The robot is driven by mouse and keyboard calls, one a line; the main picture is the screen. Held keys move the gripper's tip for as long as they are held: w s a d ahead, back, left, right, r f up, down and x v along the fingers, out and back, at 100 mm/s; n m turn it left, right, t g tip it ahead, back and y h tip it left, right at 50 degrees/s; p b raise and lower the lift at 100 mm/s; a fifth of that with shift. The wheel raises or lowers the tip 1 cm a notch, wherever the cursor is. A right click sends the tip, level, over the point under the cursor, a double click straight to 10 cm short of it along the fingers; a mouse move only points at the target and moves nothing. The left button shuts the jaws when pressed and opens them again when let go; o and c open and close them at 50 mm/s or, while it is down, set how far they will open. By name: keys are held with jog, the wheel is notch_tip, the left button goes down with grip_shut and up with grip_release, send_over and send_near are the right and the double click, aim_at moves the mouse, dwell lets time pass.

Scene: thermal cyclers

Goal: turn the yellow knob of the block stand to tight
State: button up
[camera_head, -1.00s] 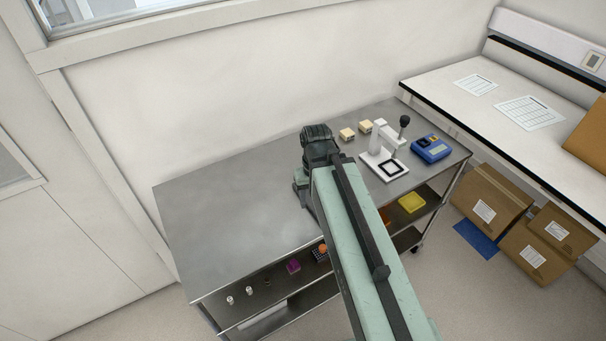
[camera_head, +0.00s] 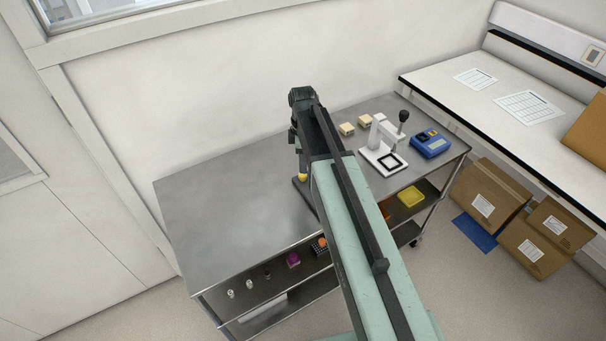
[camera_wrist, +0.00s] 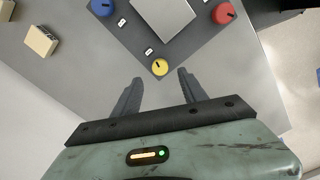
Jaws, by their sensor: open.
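The block stand (camera_wrist: 125,35) is a dark grey plate with a pale square block (camera_wrist: 165,8) on it, cut off by the top edge of the wrist view. The yellow knob (camera_wrist: 160,67) sits at its near corner, with a short dark mark on its top. My gripper (camera_wrist: 160,76) is open, its two grey fingers either side of and just short of the yellow knob in the picture; I see no contact. In the head view my arm covers most of the stand; the yellow knob (camera_head: 302,177) shows beside it.
A blue knob (camera_wrist: 102,7) and a red knob (camera_wrist: 223,13) sit on the stand's other corners. A cream block (camera_wrist: 41,41) lies to the left. A white press (camera_head: 383,150) and a blue device (camera_head: 430,144) stand right on the steel cart (camera_head: 215,205). The cart's left top is clear.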

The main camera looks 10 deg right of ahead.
aim_at(303, 177)
notch_tip(303, 177, down, 6)
jog(key=b, duration=0.5)
jog(key=shift+f, duration=0.1)
grip_shut()
